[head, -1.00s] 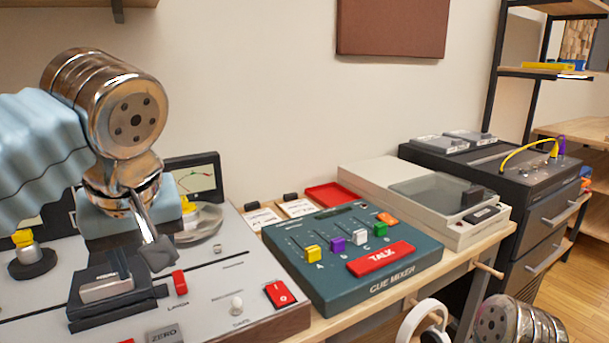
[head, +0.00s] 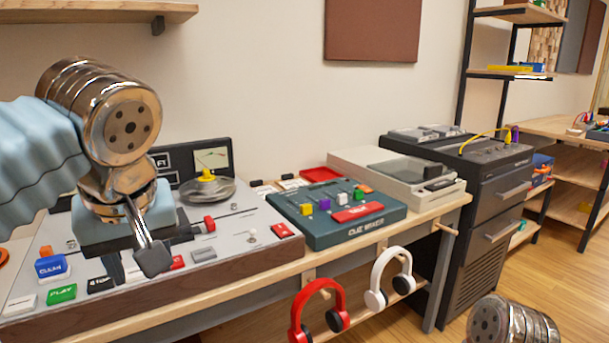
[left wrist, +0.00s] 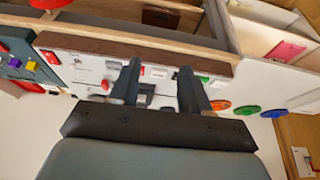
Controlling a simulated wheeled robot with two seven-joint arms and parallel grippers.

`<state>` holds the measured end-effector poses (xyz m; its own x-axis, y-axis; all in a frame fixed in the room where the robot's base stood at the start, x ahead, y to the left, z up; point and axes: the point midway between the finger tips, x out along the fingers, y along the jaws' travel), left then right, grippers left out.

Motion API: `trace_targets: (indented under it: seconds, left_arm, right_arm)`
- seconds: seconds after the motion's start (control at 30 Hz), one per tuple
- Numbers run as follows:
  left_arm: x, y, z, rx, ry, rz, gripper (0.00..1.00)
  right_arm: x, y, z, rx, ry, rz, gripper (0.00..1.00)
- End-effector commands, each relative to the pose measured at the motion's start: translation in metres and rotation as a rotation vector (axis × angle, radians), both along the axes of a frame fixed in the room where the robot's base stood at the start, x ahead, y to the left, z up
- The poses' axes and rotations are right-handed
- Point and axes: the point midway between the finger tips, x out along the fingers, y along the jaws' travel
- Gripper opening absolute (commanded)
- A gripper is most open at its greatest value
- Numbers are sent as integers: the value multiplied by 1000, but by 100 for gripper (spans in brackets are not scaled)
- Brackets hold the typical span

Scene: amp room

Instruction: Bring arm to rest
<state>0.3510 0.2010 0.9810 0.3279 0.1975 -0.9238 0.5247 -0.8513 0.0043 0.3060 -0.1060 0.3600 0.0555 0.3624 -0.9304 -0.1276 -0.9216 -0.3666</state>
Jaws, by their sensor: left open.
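My left arm comes in from the left in the head view, its wrist bent down. My left gripper (head: 152,257) hangs in front of the grey-white tape console (head: 235,224), and only part of its fingers shows there. In the left wrist view the two dark fingers of my left gripper (left wrist: 158,88) are apart with nothing held between them. The console's panel lies beyond the fingertips, and I see no clear contact with it. A metallic joint of my right arm (head: 508,322) shows at the bottom right of the head view. My right gripper is out of the picture.
The teal cue mixer (head: 337,230) and a beige turntable-like box (head: 395,178) stand along the wooden bench. Red headphones (head: 298,318) and white headphones (head: 376,272) hang at its front edge. A dark drawer cabinet (head: 478,200) stands right, with open wooden floor before it.

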Motion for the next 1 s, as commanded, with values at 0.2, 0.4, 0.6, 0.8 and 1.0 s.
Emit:
trace_targets:
  seconds: [0.2,0.4,0.6,0.8,1.0]
  left_arm:
    - [25,-9,-28,-19,34,-65,47]
    - [52,-21,-63,-48,70,-144,47]
    - [89,-41,-129,-112,125,-268,47]
    - [121,-73,-246,-243,200,-424,47]
    - [105,-109,-418,-451,248,-537,47]
  right_arm:
    - [1,0,0,0,-3,-1,43]
    - [1,0,0,0,-3,-1,43]
    - [1,0,0,0,-3,-1,43]
    - [1,0,0,0,-3,-1,43]
    - [1,0,0,0,-3,-1,43]
